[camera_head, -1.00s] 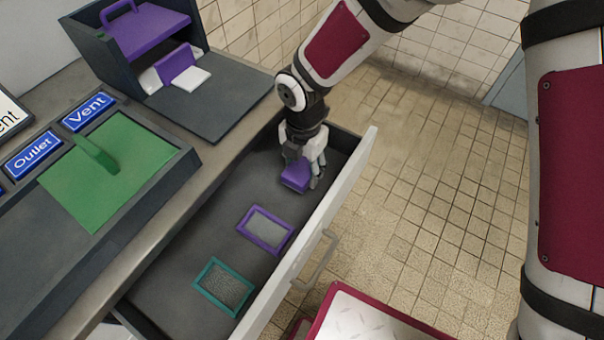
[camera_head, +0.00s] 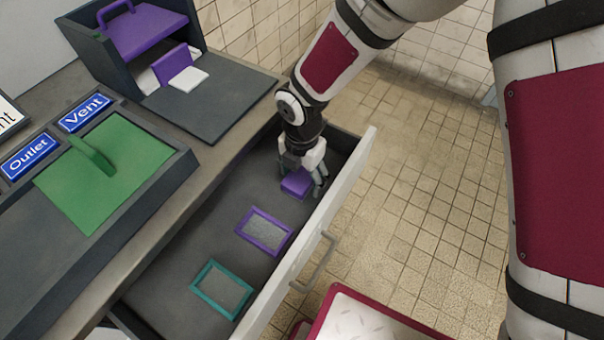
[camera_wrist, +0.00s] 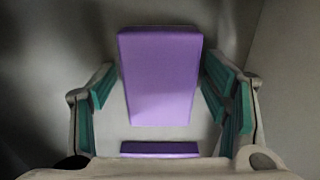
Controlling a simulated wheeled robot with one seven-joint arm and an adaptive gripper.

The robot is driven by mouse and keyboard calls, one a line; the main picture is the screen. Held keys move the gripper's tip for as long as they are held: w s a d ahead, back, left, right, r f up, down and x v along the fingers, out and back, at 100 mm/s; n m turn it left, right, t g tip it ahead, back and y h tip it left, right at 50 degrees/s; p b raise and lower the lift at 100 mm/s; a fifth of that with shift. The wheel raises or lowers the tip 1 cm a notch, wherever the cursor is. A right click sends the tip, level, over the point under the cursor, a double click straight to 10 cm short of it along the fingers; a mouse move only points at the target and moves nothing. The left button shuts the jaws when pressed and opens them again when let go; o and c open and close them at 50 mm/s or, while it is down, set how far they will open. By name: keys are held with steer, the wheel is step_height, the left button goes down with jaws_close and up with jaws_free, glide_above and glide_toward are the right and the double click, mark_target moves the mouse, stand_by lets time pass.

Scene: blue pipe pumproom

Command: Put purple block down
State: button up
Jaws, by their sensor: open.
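The purple block (camera_head: 296,183) is in the far end of the open drawer, beneath my gripper (camera_head: 303,178). In the wrist view the purple block (camera_wrist: 160,75) lies between the two teal-padded fingers of my gripper (camera_wrist: 165,100), with a gap on each side. The fingers are spread open and do not appear to press on it. The block seems to rest on the drawer floor. A purple strip (camera_wrist: 160,149) shows at the bottom of the wrist view. The drawer (camera_head: 185,285) has a dark floor with a purple frame (camera_head: 247,240) and a teal frame (camera_head: 205,303) in it.
The drawer's white front wall (camera_head: 341,190) stands close to my gripper on the right. A dark open box (camera_head: 213,112) with purple parts and a green panel (camera_head: 75,205) are on the counter. A red-rimmed tray (camera_head: 365,320) is at the bottom. Tiled floor lies right.

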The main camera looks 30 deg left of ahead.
mark_target(302, 174)
step_height(302, 174, up, 12)
steer(key=p, duration=0.1)
steer(key=shift+r+p, duration=0.15)
steer(key=shift+p, duration=0.15)
steer(key=w+d+r+m+t+h, duration=0.1)
steer(key=d+r+m, duration=0.7)
steer(key=d, duration=0.3)
steer(key=w+d+r+m+t, duration=0.1)
steer(key=d+r+m, duration=0.6)
steer(key=d, duration=0.5)
steer(key=s+d+r+m, duration=0.2)
steer(key=s+d+m, duration=0.5)
steer(key=m, duration=0.3)
steer(key=s+d+r+m+y, duration=0.1)
steer(key=s+d+r+m, duration=0.1)
steer(key=s+d+m, duration=0.6)
steer(key=shift+s+r+m, duration=0.4)
steer(key=shift+s+m, duration=0.4)
steer(key=shift+m, duration=0.2)
